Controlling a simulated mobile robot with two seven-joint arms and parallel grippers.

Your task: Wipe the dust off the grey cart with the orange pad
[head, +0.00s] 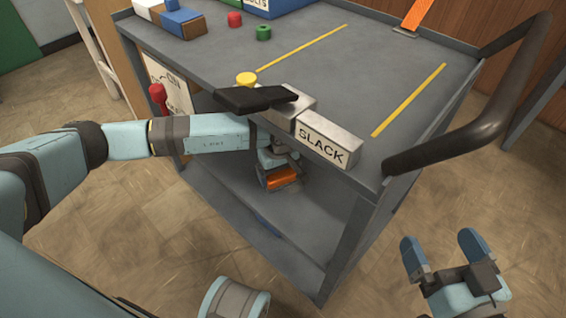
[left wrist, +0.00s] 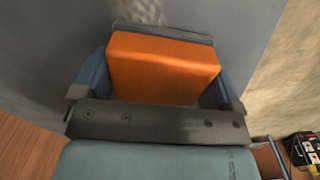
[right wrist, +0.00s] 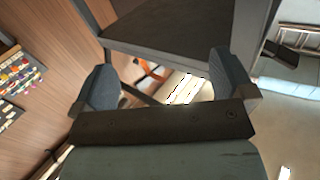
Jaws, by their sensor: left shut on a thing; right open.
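The grey cart (head: 330,62) stands in the middle of the head view, with a lower shelf (head: 225,190) under its top. My left arm reaches below the top, beside its near edge. My left gripper (head: 280,170) is shut on the orange pad (head: 282,180), just over the lower shelf. The pad (left wrist: 162,68) fills the space between the fingers in the left wrist view. A pale dust patch (left wrist: 140,10) shows on the grey surface just beyond the pad. I cannot tell whether the pad touches the shelf. My right gripper (head: 440,250) is open and empty, right of the cart.
The cart's top carries a metal block marked SLACK (head: 328,142), a yellow knob (head: 246,79), and red (head: 235,19) and green (head: 264,32) pieces. A black handle (head: 470,140) juts out at the right. Floor around my right gripper is clear.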

